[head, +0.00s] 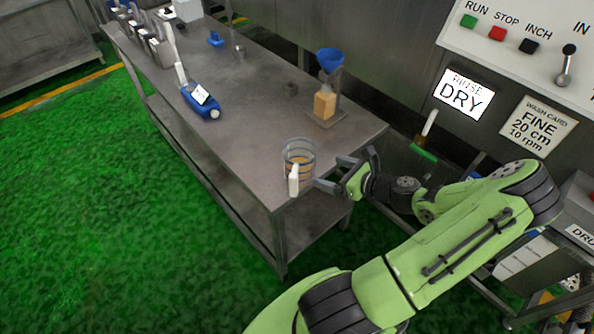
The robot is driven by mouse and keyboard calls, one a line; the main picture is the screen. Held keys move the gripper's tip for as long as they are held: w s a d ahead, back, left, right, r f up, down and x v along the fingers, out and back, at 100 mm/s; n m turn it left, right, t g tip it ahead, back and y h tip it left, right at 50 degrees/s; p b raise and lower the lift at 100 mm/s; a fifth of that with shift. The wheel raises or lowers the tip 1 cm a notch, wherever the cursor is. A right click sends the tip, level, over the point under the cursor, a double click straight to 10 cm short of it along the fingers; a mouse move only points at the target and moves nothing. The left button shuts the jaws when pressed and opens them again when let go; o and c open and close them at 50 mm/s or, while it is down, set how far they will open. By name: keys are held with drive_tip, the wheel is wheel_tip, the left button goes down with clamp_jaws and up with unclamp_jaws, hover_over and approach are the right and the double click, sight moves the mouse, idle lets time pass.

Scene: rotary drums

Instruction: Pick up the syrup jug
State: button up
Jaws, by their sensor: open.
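A clear, round jug with amber liquid in its lower part, which looks like the syrup jug (301,150), stands upright near the front right corner of the steel table.
A control panel (530,45) and signs are on the right wall.

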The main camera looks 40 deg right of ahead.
sight(309, 165)
drive_tip(key=x, duration=0.9)
drive_tip(key=shift+w+d+f, duration=0.15)
drive_tip(key=shift+w+f, duration=0.15)
drive_tip(key=shift+f, duration=0.1)
